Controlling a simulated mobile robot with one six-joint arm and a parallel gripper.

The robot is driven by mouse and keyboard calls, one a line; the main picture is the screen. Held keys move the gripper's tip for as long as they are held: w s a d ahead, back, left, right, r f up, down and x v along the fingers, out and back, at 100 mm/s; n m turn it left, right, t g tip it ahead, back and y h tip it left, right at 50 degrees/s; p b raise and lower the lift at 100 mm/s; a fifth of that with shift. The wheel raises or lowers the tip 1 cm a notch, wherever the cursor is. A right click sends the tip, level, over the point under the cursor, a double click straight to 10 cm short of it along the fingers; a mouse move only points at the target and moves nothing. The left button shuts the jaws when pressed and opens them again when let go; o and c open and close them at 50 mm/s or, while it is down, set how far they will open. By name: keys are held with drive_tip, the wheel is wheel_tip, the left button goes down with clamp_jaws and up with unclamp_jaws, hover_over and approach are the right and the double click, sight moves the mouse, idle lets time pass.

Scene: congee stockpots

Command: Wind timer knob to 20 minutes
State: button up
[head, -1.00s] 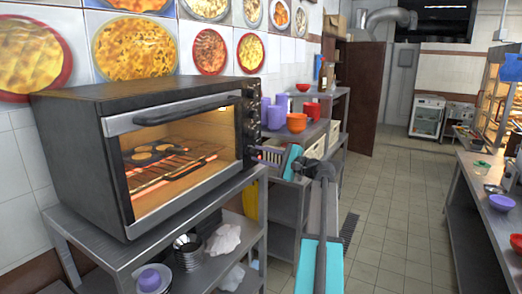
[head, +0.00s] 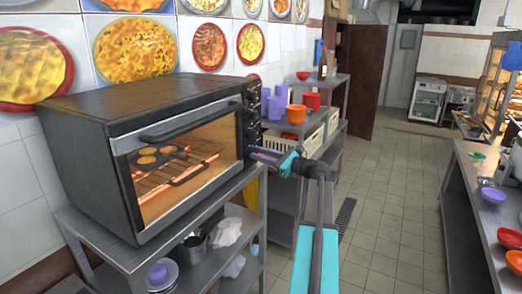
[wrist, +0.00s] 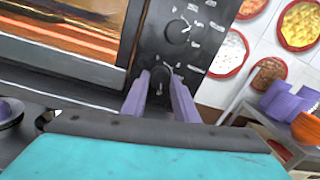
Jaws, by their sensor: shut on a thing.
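The black toaster oven (head: 165,150) stands on a metal shelf unit at the left, its window lit, with flat round items on the rack inside. Its control panel (head: 252,115) has a column of dark knobs on the right side. My gripper (head: 260,154) is at the bottom of this panel. In the wrist view my purple fingers (wrist: 160,84) are shut on the lowest visible knob (wrist: 158,82), which has a dial of white marks around it. The fingers hide much of this knob, and I cannot read its setting. Another knob (wrist: 178,31) sits above it, clear of the fingers.
Purple cups (head: 276,103) and an orange bowl (head: 295,114) stand on a shelf just beyond the oven. Pots and plates (head: 193,246) are on the shelf below it. A metal counter (head: 480,165) runs along the right. The tiled floor (head: 385,215) between is clear.

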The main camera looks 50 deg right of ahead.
drive_tip(key=shift+f+m, duration=0.1)
drive_tip(key=shift+m, duration=0.3)
drive_tip(key=o, duration=1.1)
drive_tip(key=shift+p, duration=0.3)
drive_tip(key=shift+c, duration=0.2)
drive_tip(key=shift+s, duration=0.1)
drive_tip(key=s+d+b, duration=0.2)
drive_tip(key=s+b, duration=0.2)
drive_tip(key=s, duration=0.9)
drive_tip(key=shift+s+d+b, duration=0.2)
drive_tip(key=shift+d+b, duration=0.1)
drive_tip(key=shift+b, duration=0.1)
